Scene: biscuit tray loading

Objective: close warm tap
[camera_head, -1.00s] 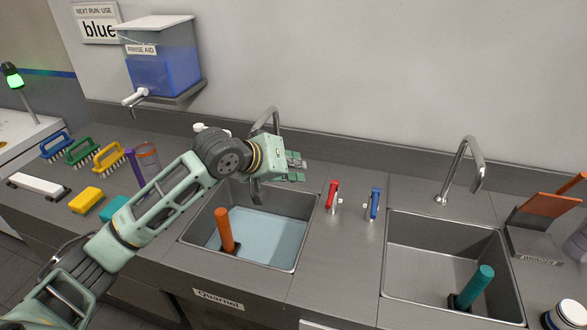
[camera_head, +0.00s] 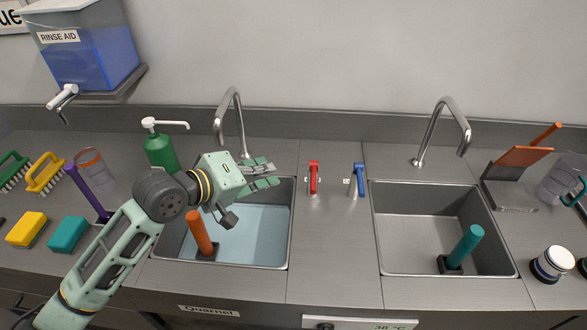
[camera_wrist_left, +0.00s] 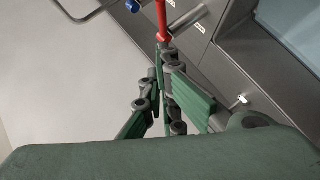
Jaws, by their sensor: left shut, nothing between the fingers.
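The red tap lever (camera_head: 314,177) stands on the counter between the two sinks; I take it for the warm tap. The blue tap lever (camera_head: 359,180) is to its right. My left gripper (camera_head: 274,172) is over the right part of the left sink, left of the red lever and apart from it in the head view. Its fingers are shut and empty. In the left wrist view the red lever (camera_wrist_left: 162,22) shows just beyond the fingertips (camera_wrist_left: 165,85); whether they touch it I cannot tell. My right gripper is not in view.
The left sink (camera_head: 289,225) holds pale blue water and an orange-handled tool (camera_head: 200,233). The right sink (camera_head: 376,225) holds a teal-handled tool (camera_head: 465,246) and no visible water. Curved spouts (camera_head: 233,110) rise behind both. A green pump bottle (camera_head: 161,152) stands behind my arm.

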